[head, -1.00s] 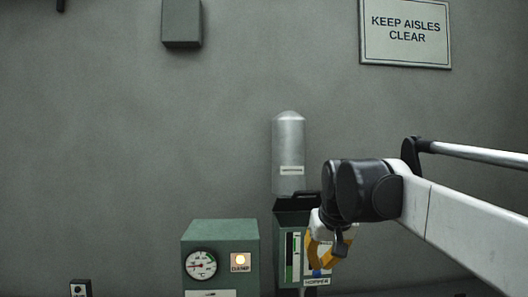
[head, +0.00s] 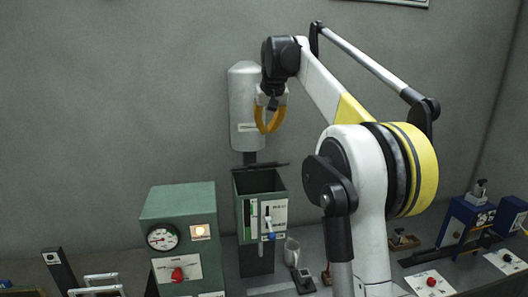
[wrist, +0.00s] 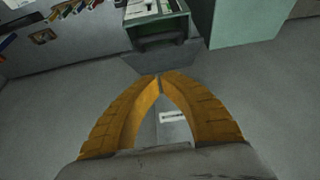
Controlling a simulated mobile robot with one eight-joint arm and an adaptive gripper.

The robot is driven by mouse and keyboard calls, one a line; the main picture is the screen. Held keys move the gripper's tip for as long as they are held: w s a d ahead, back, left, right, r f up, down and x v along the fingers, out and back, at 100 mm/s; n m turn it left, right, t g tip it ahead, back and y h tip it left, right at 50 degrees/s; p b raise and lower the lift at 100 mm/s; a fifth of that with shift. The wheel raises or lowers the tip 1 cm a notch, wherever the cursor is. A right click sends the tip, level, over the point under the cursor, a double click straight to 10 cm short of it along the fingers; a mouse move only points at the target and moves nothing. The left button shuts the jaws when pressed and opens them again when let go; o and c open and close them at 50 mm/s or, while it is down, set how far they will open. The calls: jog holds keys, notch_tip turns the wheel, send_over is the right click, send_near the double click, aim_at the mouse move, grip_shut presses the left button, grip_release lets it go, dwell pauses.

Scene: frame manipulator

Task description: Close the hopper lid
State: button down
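The hopper (head: 246,232) is a narrow green box with gauge panels on its front, standing against the wall. Its top is open and dark inside. The dark lid (head: 268,166) stands raised at the back edge of the opening. In the wrist view the lid (wrist: 165,57) shows as a grey panel beyond my fingertips, beside the hopper (wrist: 182,29). My gripper (head: 267,131) hangs above the hopper, apart from the lid. Its yellow fingers curve together, and the tips (wrist: 160,77) meet with nothing visible between them.
A pale cylinder (head: 243,105) with a label rises behind the hopper, close beside my gripper. A green gauge cabinet (head: 180,212) stands left of the hopper. A clear cup (head: 292,251) is at the hopper's right. Blue devices (head: 466,221) stand far right.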

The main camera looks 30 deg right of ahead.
jog(key=p, duration=0.1)
send_over(266, 164)
jog(key=w+d, duration=0.1)
jog(key=w, duration=0.2)
notch_tip(266, 164, down, 6)
jog(key=f, duration=0.1)
jog(key=s+f, duration=0.1)
jog(key=f+p, duration=0.1)
jog(key=shift+s+a+f, duration=0.2)
jog(key=shift+s+f, duration=0.1)
jog(key=shift+s, duration=0.05)
jog(key=shift+w+f, duration=0.1)
jog(key=shift+f, duration=0.1)
jog(key=f+b, duration=0.1)
jog(key=s+f+t+b, duration=0.1)
jog(key=b, duration=0.1)
jog(key=shift+s+a+f, duration=0.1)
jog(key=shift+s+a, duration=0.1)
jog(key=shift+s+a+f+t+h+b, duration=0.2)
jog(key=shift+s+f+t+b, duration=0.35)
jog(key=shift+f+b, duration=1.25)
jog(key=shift+s+a+f+t+h+b, duration=0.2)
jog(key=shift+s+f+t+b, duration=0.4)
jog(key=shift+f+b, duration=1.15)
jog(key=shift+s+a+f+t+h+b, duration=0.1)
jog(key=shift+s+f+t+h+b, duration=0.35)
jog(key=shift+f+b, duration=1.3)
